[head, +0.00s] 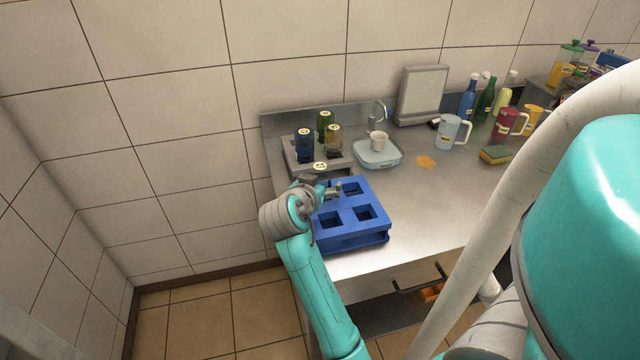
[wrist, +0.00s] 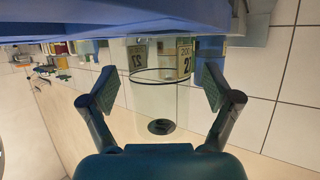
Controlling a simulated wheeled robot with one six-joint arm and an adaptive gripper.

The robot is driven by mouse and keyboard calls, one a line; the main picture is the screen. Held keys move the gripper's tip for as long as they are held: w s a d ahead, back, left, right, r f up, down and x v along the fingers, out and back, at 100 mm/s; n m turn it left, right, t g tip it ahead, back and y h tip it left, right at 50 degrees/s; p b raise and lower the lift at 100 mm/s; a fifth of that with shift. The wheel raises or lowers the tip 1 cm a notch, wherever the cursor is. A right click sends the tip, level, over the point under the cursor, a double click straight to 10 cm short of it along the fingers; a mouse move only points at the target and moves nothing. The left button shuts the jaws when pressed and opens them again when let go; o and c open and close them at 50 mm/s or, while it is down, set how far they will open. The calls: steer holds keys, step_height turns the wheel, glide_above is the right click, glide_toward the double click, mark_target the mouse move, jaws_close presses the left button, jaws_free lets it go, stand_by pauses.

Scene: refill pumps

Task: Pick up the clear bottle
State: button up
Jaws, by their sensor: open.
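The clear bottle (wrist: 175,108) is a see-through cylinder in the middle of the wrist view, with a dark round spot near one end. It stands between the two finger pads of my gripper (wrist: 160,90), with a visible gap on each side. My gripper is open and holds nothing. In the head view, my gripper (head: 334,190) is over the back left of the blue crate. A pale labelled top (head: 320,167) shows just behind it, at the grey rack; it may be the clear bottle's, and the body below is mostly hidden by my arm.
The grey rack (head: 345,168) holds a blue bottle (head: 304,146), a green bottle (head: 324,121) and an amber bottle (head: 334,142). The blue crate (head: 350,240) has empty square openings. A pale basin (head: 378,158) with a cup stands right. Counter right of the crate is clear.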

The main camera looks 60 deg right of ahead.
steer(key=shift+d+f, duration=0.1)
steer(key=shift+d, duration=0.2)
steer(key=c, duration=1.4)
steer(key=shift+o, duration=0.2)
